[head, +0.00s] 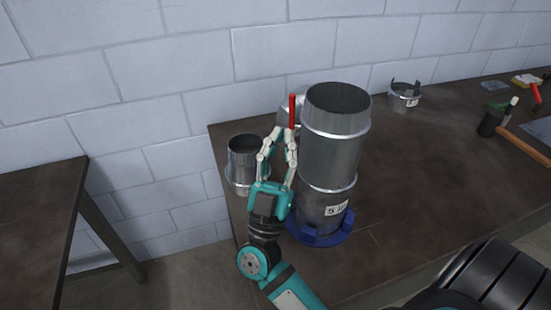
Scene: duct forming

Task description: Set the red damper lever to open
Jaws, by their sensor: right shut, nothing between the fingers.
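The red damper lever (292,110) stands upright just left of the tall metal duct (335,155), in front of a grey metal piece (284,104) that is mostly hidden behind the duct. My right gripper (282,132) points up and away from me, with its fingertips close to the lever's lower end. Its fingers bow out in the middle and come together at the tips, with nothing held. I cannot tell whether a fingertip touches the lever. My left gripper is not in view.
The tall duct stands on a blue base (328,235) and bears a "5 in" label. A short duct (243,165) stands left of my gripper near the table edge. A collar (404,95), a mallet (510,128) and tools lie to the right. The table's middle right is clear.

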